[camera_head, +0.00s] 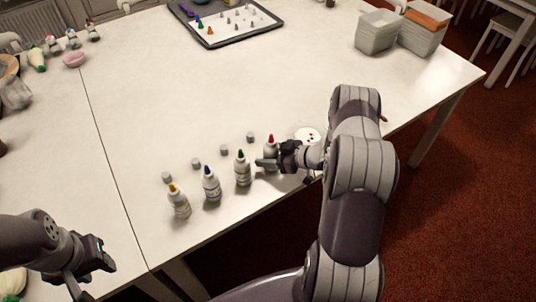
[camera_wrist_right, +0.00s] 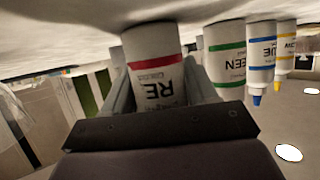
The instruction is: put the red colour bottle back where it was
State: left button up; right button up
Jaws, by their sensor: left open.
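The red colour bottle (camera_head: 270,147) stands at the right end of the row of bottles in the head view. In the right wrist view, which is upside down, the red bottle (camera_wrist_right: 157,70) has a red band. My right gripper (camera_head: 280,161) is around its body, with a finger flush against each side. Its base appears to be on or very near the table; I cannot tell if it touches. The bottle's nozzle is hidden in the wrist view. My left gripper (camera_head: 88,273) is open and empty at the lower left, off the table's front edge.
Green (camera_head: 242,168), blue (camera_head: 211,184) and yellow (camera_head: 179,201) bottles stand left of the red one, with several grey caps behind. A white dish (camera_head: 307,134) with coloured spots is right of my gripper.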

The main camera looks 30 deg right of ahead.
jog(key=shift+o, duration=1.4)
jog(key=shift+r+p, duration=0.3)
jog(key=v, duration=1.2)
jog(key=shift+f+b, duration=0.2)
jog(key=shift+b, duration=0.15)
